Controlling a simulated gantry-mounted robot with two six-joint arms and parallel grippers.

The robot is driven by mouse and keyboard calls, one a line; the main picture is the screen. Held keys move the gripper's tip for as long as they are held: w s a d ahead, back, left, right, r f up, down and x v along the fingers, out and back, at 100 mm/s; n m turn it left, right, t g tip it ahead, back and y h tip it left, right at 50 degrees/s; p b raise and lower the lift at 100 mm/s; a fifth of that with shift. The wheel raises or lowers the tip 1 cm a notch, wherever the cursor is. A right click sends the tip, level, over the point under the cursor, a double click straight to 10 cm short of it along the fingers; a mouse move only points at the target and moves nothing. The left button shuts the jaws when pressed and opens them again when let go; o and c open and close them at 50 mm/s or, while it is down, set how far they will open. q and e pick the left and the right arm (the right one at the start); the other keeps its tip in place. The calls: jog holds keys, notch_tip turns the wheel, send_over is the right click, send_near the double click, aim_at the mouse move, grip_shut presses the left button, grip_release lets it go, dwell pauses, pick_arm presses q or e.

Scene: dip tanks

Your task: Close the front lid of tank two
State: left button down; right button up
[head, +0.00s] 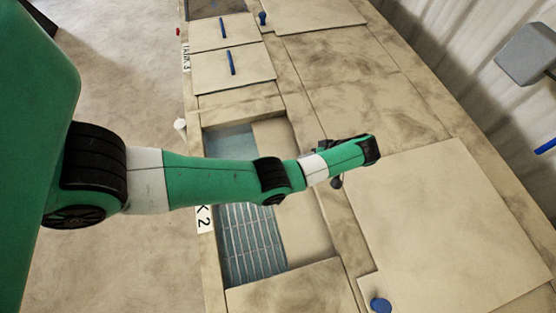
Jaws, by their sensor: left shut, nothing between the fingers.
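Tank two (212,262) carries a label ending in "2" on its left side. Its top is open, with a bluish grating (245,245) and a beige inner surface (305,225) showing. I cannot make out its front lid for sure; a flat beige panel (290,290) lies at the near end of the opening. My green left arm crosses the opening from the left and hides its middle. My left gripper (337,182) is small and dark, shut and empty, by the right edge of the opening. My right gripper is out of view.
Tank three has flat lids (250,68) with blue bar handles beyond tank two. A large beige panel (440,230) lies on the right, near a blue knob (380,305). A grey box (527,54) is at the upper right. The floor (130,60) at left is clear.

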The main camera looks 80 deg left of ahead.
pick_arm(q)
jog(key=b+x, duration=0.1)
jog(key=x, duration=0.9)
jog(key=shift+s+f+b, duration=0.1)
jog(key=shift+s+b, duration=0.1)
jog(key=shift+b, duration=0.2)
jog(key=s+p, duration=0.2)
jog(key=shift+s+a+r, duration=0.1)
jog(key=shift+s+r, duration=0.15)
jog(key=shift+s, duration=0.05)
jog(key=shift+s+a+f, duration=0.1)
jog(key=shift+s+f, duration=0.05)
jog(key=shift+s, duration=0.35)
